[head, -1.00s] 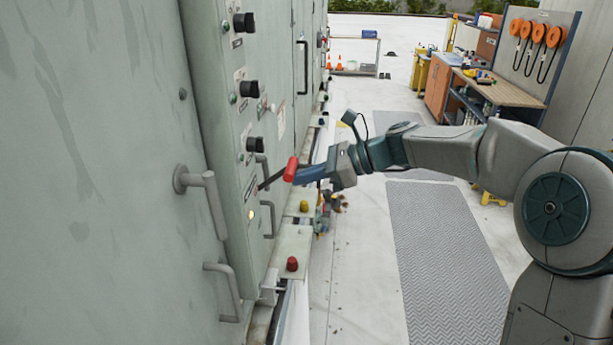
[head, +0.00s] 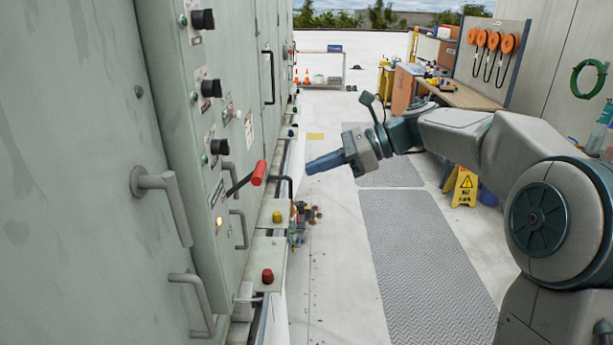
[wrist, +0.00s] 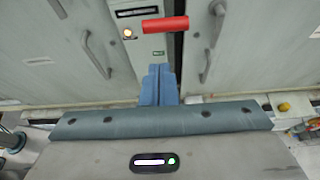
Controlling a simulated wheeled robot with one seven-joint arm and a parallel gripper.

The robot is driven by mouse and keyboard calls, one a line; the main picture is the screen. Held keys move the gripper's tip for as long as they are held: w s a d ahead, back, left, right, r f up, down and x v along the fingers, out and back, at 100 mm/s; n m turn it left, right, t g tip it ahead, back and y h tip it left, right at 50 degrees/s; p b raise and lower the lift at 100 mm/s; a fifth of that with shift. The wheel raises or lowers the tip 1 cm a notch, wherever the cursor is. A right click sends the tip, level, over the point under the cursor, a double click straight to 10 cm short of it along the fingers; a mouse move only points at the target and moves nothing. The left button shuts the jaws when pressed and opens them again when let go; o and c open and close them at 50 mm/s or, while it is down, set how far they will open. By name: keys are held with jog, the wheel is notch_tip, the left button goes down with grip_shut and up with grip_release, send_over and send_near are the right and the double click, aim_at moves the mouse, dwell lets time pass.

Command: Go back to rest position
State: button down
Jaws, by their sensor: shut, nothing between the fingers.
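My gripper (head: 311,167) has blue fingers pressed together with nothing between them. In the head view it hangs in free air over the walkway, right of the cabinet and clear of it. A lever with a red handle (head: 259,173) sticks out from the grey-green cabinet panel (head: 195,130), to the left of my fingertips. In the wrist view my gripper (wrist: 159,70) also looks shut, and the red handle (wrist: 165,24) lies beyond the fingertips, apart from them. A lit lamp (head: 219,221) shows below the lever.
Cabinet door handles (head: 165,200) jut out at the left. Red (head: 267,276) and yellow (head: 278,217) buttons sit on ledges along the cabinet. A yellow warning sign (head: 461,187) and a workbench (head: 465,95) stand at the right. The grey floor mat (head: 420,265) is clear.

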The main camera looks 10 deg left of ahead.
dwell(0.3)
jog(key=s+d+f+n+t+h+b, duration=0.1)
jog(key=s+d+f+n+t+h, duration=0.2)
jog(key=s+d+f+n+h, duration=0.3)
jog(key=s+d+f+n+t+h+b, duration=0.1)
jog(key=s+d+f+n+h, duration=0.6)
jog(key=s+d, duration=0.9)
jog(key=shift+s+f+n+t+b, duration=0.4)
jog(key=shift+s+f+n+t, duration=0.5)
jog(key=shift+f+n, duration=1.3)
jog(key=shift+d+f+m, duration=0.1)
jog(key=shift+f+m, duration=0.35)
jog(key=shift+m, duration=0.05)
